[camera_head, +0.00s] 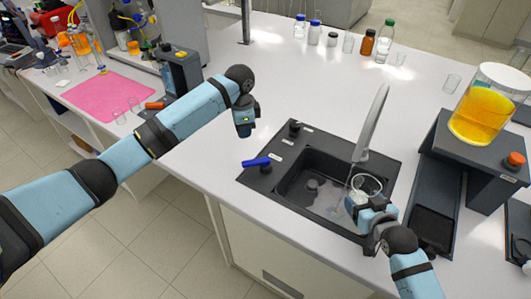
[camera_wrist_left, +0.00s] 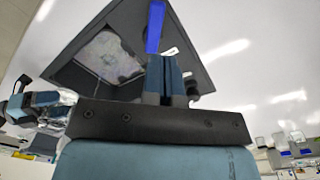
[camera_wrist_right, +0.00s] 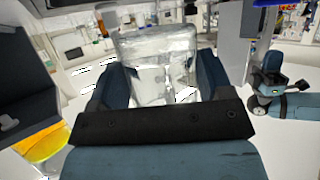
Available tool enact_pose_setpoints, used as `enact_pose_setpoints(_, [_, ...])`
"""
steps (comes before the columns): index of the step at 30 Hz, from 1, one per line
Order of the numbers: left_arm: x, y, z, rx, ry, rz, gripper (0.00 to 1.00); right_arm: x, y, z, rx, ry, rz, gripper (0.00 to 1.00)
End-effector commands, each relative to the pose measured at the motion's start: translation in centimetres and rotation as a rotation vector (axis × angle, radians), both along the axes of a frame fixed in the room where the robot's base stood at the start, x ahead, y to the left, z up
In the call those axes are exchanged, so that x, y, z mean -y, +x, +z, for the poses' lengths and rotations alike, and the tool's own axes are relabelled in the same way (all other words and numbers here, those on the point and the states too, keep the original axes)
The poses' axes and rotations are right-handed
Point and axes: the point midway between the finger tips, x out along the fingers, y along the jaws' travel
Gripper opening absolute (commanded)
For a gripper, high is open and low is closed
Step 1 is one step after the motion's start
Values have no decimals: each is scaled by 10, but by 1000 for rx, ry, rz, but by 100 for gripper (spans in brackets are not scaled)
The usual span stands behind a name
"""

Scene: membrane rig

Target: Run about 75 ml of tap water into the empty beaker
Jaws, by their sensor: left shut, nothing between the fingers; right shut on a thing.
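The clear glass beaker (camera_head: 367,184) is held over the right part of the dark sink (camera_head: 312,190), near the tap spout (camera_head: 372,125). My right gripper (camera_head: 368,204) is shut on it; the beaker fills the space between the fingers in the right wrist view (camera_wrist_right: 158,62). I cannot tell how much water is in it. Pale streaks show below the spout and on the sink floor. My left gripper (camera_head: 246,131) is shut and empty, above and apart from the blue tap lever (camera_head: 257,162). The lever also shows beyond the fingertips in the left wrist view (camera_wrist_left: 155,25).
A second, dark tap knob (camera_head: 294,127) stands at the sink's back left corner. A dark stand (camera_head: 459,160) with a vessel of yellow liquid (camera_head: 483,115) is right of the sink. Several bottles line the back. The counter left of the sink is clear.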

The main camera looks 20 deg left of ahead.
Motion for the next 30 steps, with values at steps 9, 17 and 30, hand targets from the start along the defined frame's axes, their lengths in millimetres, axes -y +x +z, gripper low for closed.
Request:
enact_pose_setpoints(9, [-54,56,-17,-153,-251,-43,0,0,0,1,1,0,0,48])
enact_pose_setpoints(17, [-82,77,-33,-199,-506,-84,0,0,0,1,1,0,0,48])
enact_pose_setpoints(30, [-69,71,-67,-203,-591,-100,0,0,0,1,1,0,0,48])
